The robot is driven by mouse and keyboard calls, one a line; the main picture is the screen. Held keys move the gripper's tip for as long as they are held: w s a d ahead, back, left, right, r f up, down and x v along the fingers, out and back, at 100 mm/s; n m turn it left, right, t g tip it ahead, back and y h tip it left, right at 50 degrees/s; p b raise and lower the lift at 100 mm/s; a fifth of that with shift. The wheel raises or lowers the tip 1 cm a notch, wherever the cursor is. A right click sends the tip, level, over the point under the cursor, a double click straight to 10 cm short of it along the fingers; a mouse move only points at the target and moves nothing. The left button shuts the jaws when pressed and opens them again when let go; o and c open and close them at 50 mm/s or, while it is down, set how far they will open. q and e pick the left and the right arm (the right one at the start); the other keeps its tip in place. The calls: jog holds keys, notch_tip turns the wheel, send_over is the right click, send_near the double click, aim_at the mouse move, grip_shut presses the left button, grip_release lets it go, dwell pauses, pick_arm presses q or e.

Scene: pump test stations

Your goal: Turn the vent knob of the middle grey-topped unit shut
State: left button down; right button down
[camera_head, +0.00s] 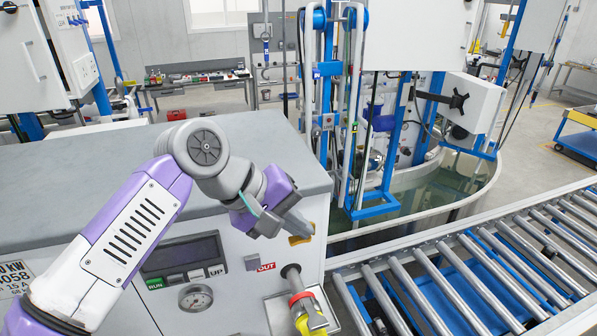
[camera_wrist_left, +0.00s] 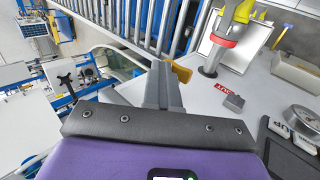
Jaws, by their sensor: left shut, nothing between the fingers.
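The grey-topped unit (camera_head: 60,170) fills the left and middle of the head view, with a white front. A small yellow-orange knob (camera_head: 303,236) sits near the right edge of that front; I take it for the vent knob. My left gripper (camera_head: 290,226) is shut and empty, with its fingertips right by this knob and partly covering it. In the left wrist view the closed fingers (camera_wrist_left: 162,82) point at the yellow knob (camera_wrist_left: 182,73), which shows just beyond and beside the tips. I cannot tell whether they touch. My right gripper is not in view.
Below the knob, an outlet pipe with a red and yellow fitting (camera_head: 305,308) sticks out by a red OUT label (camera_head: 266,267). A small grey block (camera_head: 251,263), a gauge (camera_head: 195,298) and a display panel (camera_head: 182,255) are left of it. A roller conveyor (camera_head: 470,265) runs along the right.

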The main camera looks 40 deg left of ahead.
aim_at(298, 236)
pick_arm(q)
notch_tip(298, 236, up, 5)
jog(key=p, duration=0.3)
jog(key=shift+f, duration=0.2)
notch_tip(298, 236, up, 9)
jog(key=shift+r, duration=0.15)
